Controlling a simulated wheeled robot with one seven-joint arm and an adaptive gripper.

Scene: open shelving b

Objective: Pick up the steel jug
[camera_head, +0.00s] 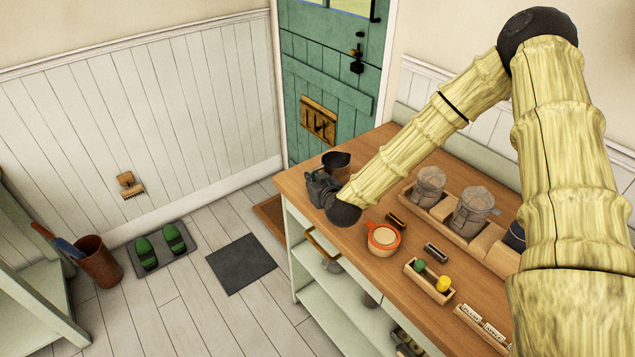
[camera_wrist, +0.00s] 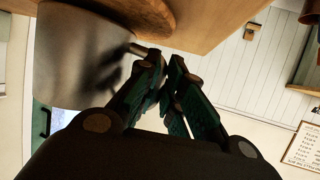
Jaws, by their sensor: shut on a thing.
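The steel jug (camera_head: 337,159) stands upright near the far left corner of the wooden counter in the head view, dark and partly hidden behind my gripper. In the wrist view the jug (camera_wrist: 80,55) is a large grey cylinder at upper left, close to my fingers. My gripper (camera_head: 323,180) is at the near side of the jug. In the wrist view my gripper (camera_wrist: 163,58) is shut on the jug's short handle, with the fingertips around it. I cannot tell whether the jug's base touches the counter.
The wooden counter (camera_head: 408,265) also bears an orange-rimmed bowl (camera_head: 382,240), a small box (camera_head: 424,285) with a green and a yellow thing, and a wooden tray (camera_head: 487,243) with grey canisters (camera_head: 429,186). A green door (camera_head: 330,75) is behind.

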